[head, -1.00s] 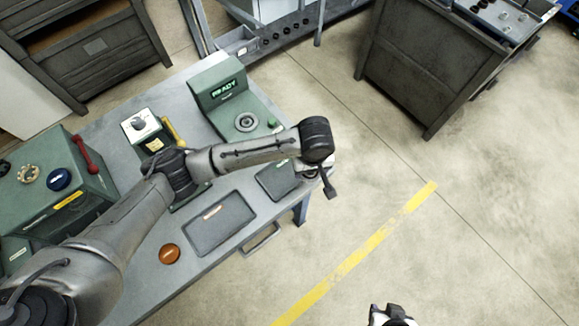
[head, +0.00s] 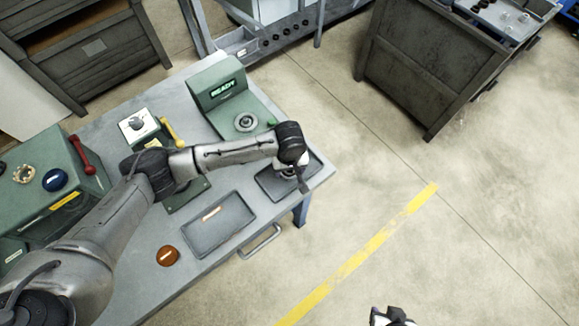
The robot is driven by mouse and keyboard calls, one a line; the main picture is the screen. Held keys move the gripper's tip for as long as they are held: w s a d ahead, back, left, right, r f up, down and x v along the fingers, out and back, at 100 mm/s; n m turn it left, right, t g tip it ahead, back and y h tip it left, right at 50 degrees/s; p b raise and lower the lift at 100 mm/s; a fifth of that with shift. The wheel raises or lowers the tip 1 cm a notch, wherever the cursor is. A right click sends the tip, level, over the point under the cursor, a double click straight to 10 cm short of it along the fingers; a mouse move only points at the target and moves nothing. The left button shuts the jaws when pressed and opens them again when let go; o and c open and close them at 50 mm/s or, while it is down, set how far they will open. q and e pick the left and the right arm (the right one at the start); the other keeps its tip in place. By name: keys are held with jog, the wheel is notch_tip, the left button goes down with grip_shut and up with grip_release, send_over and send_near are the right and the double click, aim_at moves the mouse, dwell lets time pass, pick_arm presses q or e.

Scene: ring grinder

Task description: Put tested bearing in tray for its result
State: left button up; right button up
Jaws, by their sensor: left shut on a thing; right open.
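My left gripper (head: 303,184) is over the dark right-hand tray (head: 268,189) at the table's right corner. It is shut on the bearing (head: 288,173), a small grey ring mostly hidden by the wrist; I cannot tell whether it touches the tray. A second dark tray (head: 198,241) with an orange label lies to the left and looks empty. The green tester (head: 214,82) reads READY, with a round metal seat (head: 246,122) on its base. My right gripper (head: 392,316) is open at the bottom edge, partly cut off, over the floor.
On the grey table (head: 140,265) are an orange-brown round button (head: 168,256), a box with a white dial (head: 137,124) and a yellow lever (head: 170,130), and a green machine (head: 60,185) with a red handle. Dark cabinets stand behind.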

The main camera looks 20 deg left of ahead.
pick_arm(q)
jog(key=shift+w+f, duration=0.1)
jog(key=o, duration=1.2)
jog(key=shift+c, duration=0.2)
notch_tip(320, 180, up, 12)
jog(key=p, duration=0.1)
jog(key=shift+p, duration=0.35)
